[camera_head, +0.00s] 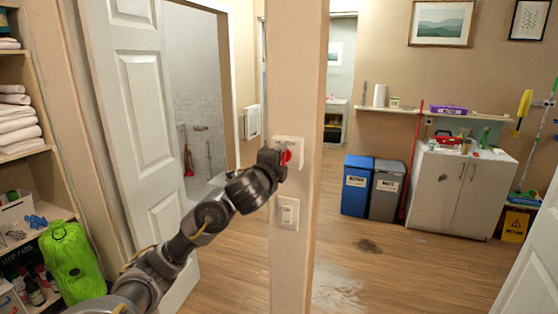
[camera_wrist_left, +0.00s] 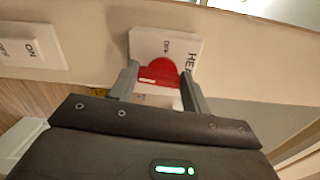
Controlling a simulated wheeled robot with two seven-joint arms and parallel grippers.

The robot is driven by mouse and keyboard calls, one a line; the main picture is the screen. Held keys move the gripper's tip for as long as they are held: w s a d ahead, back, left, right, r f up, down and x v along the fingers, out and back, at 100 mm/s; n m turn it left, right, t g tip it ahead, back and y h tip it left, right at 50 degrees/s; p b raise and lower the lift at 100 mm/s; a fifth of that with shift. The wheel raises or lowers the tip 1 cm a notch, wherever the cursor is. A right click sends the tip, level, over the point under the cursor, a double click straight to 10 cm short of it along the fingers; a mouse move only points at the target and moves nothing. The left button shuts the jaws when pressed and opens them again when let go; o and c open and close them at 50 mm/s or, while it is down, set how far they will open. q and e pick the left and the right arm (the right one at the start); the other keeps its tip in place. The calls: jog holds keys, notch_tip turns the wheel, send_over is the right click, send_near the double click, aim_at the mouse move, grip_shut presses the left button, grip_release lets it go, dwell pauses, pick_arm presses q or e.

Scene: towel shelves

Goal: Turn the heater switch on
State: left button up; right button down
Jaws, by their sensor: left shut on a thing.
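The heater switch is a white plate (camera_head: 290,145) with a red knob (camera_head: 286,157), mounted on the narrow wall post. My left gripper (camera_head: 279,160) is at the plate, shut on the red knob. In the left wrist view, the red knob (camera_wrist_left: 158,73) sits between the two fingers of the left gripper (camera_wrist_left: 158,85). The plate (camera_wrist_left: 150,42) shows "OFF" above the knob and part of a heater label at its right. The lower part of the knob is partly hidden by the gripper. My right gripper is not in view.
A white light switch (camera_head: 288,213) is just below on the same post (camera_head: 291,265); it also shows in the wrist view (camera_wrist_left: 32,46). An open white door (camera_head: 140,120) and towel shelves (camera_head: 22,150) stand left. Bins (camera_head: 357,185) and a cabinet (camera_head: 455,190) stand right. A wet patch (camera_head: 338,290) marks the floor.

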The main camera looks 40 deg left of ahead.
pick_arm(q)
jog(key=shift+n, duration=0.7)
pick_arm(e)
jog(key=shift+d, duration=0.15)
pick_arm(q)
jog(key=o, duration=1)
jog(key=shift+d, duration=0.1)
